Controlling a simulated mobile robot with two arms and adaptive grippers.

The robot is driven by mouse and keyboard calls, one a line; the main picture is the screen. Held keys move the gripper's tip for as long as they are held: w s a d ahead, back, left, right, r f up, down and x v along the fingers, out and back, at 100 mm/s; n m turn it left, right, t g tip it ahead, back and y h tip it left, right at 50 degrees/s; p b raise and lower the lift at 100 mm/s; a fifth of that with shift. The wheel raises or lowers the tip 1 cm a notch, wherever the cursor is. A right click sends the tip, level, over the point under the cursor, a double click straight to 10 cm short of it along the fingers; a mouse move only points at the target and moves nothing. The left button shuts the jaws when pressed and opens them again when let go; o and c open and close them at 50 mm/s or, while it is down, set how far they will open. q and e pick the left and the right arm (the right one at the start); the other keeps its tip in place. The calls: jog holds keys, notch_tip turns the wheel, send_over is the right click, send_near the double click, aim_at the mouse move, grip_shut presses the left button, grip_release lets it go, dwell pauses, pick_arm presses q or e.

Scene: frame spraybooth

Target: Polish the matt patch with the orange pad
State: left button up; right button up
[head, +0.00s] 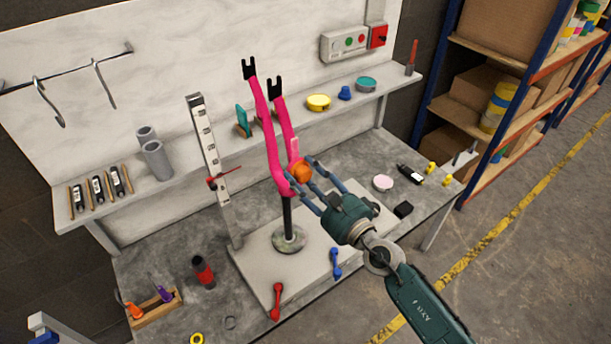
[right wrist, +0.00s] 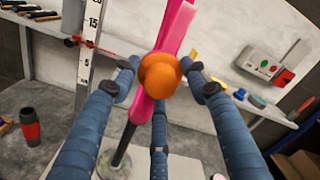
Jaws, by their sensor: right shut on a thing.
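A bright pink bicycle fork (head: 272,135) with black tips stands upright on a dark post with a round base. A paler pink patch (head: 294,147) shows on its right leg, just above the orange pad. My right gripper (head: 302,178) is shut on the round orange pad (head: 302,171), at the lower part of the fork. In the right wrist view the orange pad (right wrist: 160,75) sits between my blue fingers, in front of the pink fork (right wrist: 172,35). I cannot tell whether pad and fork touch. My left gripper is not in view.
A pale board (head: 262,268) under the stand holds a red tool (head: 277,300) and a blue tool (head: 336,263). A tall white ruler (head: 208,150) stands left of the fork. A red flask (head: 204,271) stands front left.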

jog(key=shift+r+p, duration=0.5)
jog(key=shift+r, duration=0.35)
jog(key=shift+f+b, duration=2.1)
jog(key=shift+f, duration=0.05)
jog(key=shift+w, duration=0.1)
jog(key=shift+r, duration=0.1)
jog(key=shift+v, duration=2.95)
